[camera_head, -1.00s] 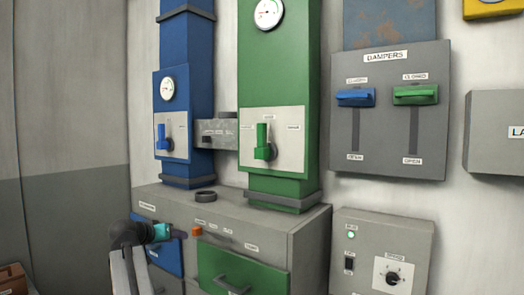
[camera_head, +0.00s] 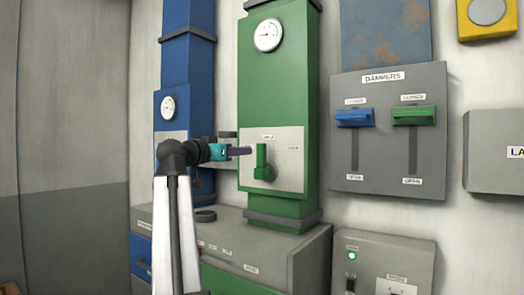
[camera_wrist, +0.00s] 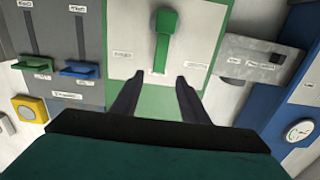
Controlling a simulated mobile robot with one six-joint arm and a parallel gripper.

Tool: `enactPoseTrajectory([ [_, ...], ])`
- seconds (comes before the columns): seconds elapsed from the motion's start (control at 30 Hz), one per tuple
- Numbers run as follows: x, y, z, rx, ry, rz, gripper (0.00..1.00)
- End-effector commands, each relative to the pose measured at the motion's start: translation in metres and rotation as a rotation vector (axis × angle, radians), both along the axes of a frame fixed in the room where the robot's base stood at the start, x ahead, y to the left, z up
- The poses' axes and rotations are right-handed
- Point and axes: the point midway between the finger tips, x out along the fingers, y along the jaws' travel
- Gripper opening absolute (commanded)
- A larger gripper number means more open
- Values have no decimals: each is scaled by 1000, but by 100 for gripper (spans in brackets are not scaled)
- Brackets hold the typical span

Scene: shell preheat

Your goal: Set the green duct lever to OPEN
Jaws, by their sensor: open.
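The green duct (camera_head: 275,85) carries a light plate (camera_head: 291,165) with the green lever (camera_head: 262,160) on it. The lever handle points up from its pivot, toward the middle label; the labels are too small to read surely. My gripper (camera_head: 248,151) is just left of the lever in the head view, its fingers seen edge-on. In the wrist view, which is upside down, my gripper (camera_wrist: 157,80) is open and empty. The lever (camera_wrist: 164,40) lies ahead, its handle end roughly lined up with the finger gap, with no contact visible.
The blue duct (camera_head: 187,75) stands left, its plate partly hidden by my arm. A grey dampers panel (camera_head: 388,185) with a blue handle (camera_head: 355,118) and a green handle (camera_head: 413,115) is right.

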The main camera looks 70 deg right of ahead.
Motion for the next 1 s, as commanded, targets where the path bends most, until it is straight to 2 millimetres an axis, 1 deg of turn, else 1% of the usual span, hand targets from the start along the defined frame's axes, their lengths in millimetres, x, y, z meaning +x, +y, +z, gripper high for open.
enactPoseTrajectory([
  [0.37,-1,0,1,-1,-2,-2,41],
  [0.57,-3,-8,2,-1,-1,-2,41],
  [0.77,-8,-27,3,0,-1,-3,41],
  [1.0,-17,-60,4,0,-1,-4,41],
])
